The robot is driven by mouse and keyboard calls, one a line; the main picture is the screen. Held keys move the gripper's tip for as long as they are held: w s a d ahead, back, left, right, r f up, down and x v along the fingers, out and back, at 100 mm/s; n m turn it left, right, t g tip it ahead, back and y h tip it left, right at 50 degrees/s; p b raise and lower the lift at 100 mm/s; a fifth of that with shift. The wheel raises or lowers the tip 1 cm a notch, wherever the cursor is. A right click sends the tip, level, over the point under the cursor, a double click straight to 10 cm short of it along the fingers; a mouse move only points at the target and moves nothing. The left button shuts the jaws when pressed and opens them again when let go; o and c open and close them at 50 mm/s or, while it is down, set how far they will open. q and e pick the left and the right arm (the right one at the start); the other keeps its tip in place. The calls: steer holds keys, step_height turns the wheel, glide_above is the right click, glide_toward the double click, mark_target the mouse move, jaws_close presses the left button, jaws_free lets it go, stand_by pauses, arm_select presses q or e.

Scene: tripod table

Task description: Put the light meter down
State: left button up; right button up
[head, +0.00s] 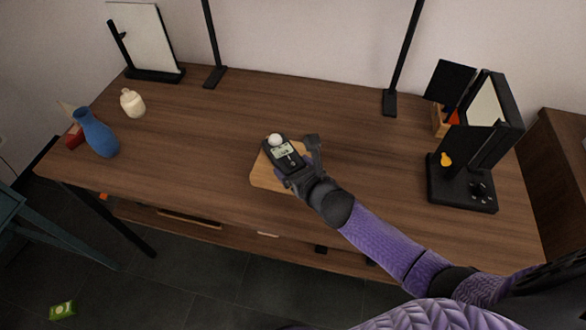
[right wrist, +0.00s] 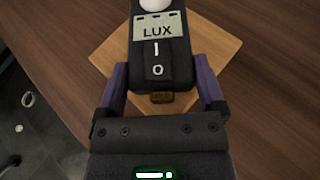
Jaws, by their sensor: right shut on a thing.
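The light meter (head: 283,151) is black with a white dome and a pale display; the right wrist view shows its LUX label (right wrist: 157,31) and switch. My right gripper (head: 301,164) is shut on the light meter, with a finger on either side of its lower body in the right wrist view (right wrist: 160,88). The meter is over a light wooden board (head: 264,180) near the table's front edge. I cannot tell whether it touches the board, which the meter and gripper partly hide. My left gripper is not in view.
The brown table (head: 215,125) is clear around the board. A black device with panels (head: 462,187) stands at the right. Two black posts stand along the back edge.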

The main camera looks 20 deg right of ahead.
steer(key=shift+r, duration=0.1)
steer(key=o, duration=1.1)
steer(key=shift+s+r, duration=0.2)
arm_select(q)
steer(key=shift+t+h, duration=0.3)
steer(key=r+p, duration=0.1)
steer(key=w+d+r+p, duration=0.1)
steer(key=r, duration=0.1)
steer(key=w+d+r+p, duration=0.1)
steer(key=p, duration=0.1)
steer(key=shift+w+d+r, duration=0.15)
arm_select(e)
steer(key=v, duration=1.1)
steer(key=shift+s+d, duration=0.15)
steer(key=shift+s, duration=0.1)
